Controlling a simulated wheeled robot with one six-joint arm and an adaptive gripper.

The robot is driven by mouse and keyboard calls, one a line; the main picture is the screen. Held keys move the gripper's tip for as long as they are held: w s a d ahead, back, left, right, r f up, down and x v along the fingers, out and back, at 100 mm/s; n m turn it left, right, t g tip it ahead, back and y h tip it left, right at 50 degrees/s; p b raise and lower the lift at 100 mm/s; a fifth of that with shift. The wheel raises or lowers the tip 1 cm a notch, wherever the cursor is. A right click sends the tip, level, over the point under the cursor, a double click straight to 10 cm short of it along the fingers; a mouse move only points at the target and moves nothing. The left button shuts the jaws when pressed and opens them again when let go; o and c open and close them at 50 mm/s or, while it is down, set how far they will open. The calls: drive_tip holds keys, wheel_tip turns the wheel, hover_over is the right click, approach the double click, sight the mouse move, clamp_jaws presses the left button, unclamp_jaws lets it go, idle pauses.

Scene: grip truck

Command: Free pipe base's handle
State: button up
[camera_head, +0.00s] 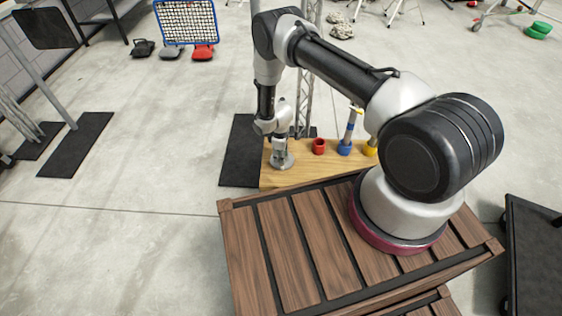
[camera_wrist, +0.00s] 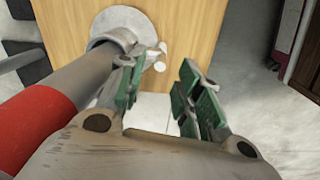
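A round grey pipe base (camera_wrist: 118,24) sits on the wooden board, and a grey pipe (camera_wrist: 85,75) with a red band rises from it toward the camera. Small pale knobs (camera_wrist: 157,55), perhaps the base's handle, stick out at its right side. My gripper (camera_wrist: 158,82) is open, with green pads and nothing visible between them. Its left finger is close beside the pipe and overlaps the base's edge in the picture; I cannot tell if they touch. In the head view the base (camera_head: 281,160) is at the board's left end, below my gripper, which partly hides the pipe.
Red (camera_head: 319,146), blue (camera_head: 344,148) and yellow (camera_head: 370,149) holders stand along the board (camera_head: 310,175), right of the base. A grey rod stands in the blue one. A slatted wooden surface (camera_head: 300,250) lies in front. A dark mat (camera_head: 240,150) lies left of the board.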

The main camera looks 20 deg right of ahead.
drive_tip(key=shift+f, duration=1.75)
clamp_jaws()
drive_tip(key=shift+w+a+h, duration=0.1)
drive_tip(key=shift+a+h, duration=0.1)
drive_tip(key=shift+h, duration=0.2)
drive_tip(key=shift+w+a+f+g+h, duration=0.15)
drive_tip(key=shift+a+g+h, duration=0.15)
drive_tip(key=shift+h, duration=0.5)
drive_tip(key=shift+a+f+g+h, duration=0.15)
drive_tip(key=shift+a+g+h, duration=0.15)
drive_tip(key=shift+h, duration=0.5)
drive_tip(key=shift+w+a+f+g+h, duration=0.15)
drive_tip(key=shift+g+h, duration=0.1)
drive_tip(key=shift+h, duration=0.45)
drive_tip(key=shift+s+a+f+g+h, duration=0.15)
drive_tip(key=shift+g+h, duration=0.1)
drive_tip(key=shift+h, duration=0.45)
drive_tip(key=shift+w+a, duration=0.1)
drive_tip(key=shift+w, duration=0.05)
unclamp_jaws()
